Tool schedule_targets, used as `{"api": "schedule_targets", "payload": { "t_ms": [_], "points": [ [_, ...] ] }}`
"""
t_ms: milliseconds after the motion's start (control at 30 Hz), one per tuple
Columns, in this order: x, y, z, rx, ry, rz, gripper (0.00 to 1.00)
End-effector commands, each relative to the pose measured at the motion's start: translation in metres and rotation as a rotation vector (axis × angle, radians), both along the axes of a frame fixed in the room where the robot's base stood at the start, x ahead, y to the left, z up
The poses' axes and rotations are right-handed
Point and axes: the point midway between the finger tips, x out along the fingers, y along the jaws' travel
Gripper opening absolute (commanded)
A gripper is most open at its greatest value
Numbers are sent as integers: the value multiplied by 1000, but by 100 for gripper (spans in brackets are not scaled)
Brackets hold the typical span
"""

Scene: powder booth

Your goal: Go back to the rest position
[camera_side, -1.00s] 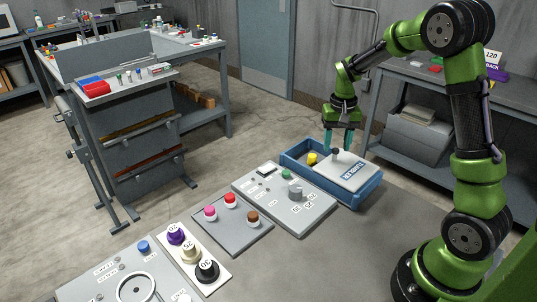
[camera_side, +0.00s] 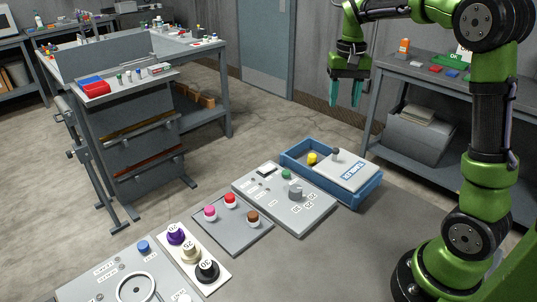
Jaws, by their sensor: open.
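My gripper (camera_side: 345,93) hangs in the air at the upper right, with its two teal fingers pointing down. The fingers are apart and nothing shows between them. It is well above and behind the blue tray (camera_side: 367,197). The tray has a light grey lid (camera_side: 343,172) with a dark knob (camera_side: 335,154) over its right part. A yellow-topped piece (camera_side: 312,158) stands in the uncovered left part.
A grey control panel (camera_side: 312,222) and a flat plate (camera_side: 236,240) with several coloured-cap jars lie left of the tray. A white strip (camera_side: 215,281) holds numbered knobs. A shelf (camera_side: 476,89) stands behind my arm. The air around the gripper looks clear.

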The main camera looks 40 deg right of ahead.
Motion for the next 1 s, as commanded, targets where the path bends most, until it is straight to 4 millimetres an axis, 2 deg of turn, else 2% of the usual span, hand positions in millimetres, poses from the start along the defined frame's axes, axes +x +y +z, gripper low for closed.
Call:
{"api": "schedule_targets", "payload": {
  "t_ms": [167,267,467,700,833,1000],
  "points": [
    [3,-2,-4,-12,-16,4,48],
    [-3,9,-16,0,-44,28,48],
    [-31,70,-10,34,-223,141,48],
    [-87,148,-2,53,-462,290,48],
    [-115,174,-4,49,-559,354,48],
    [-136,190,-1,44,-627,404,48]
  ]
}}
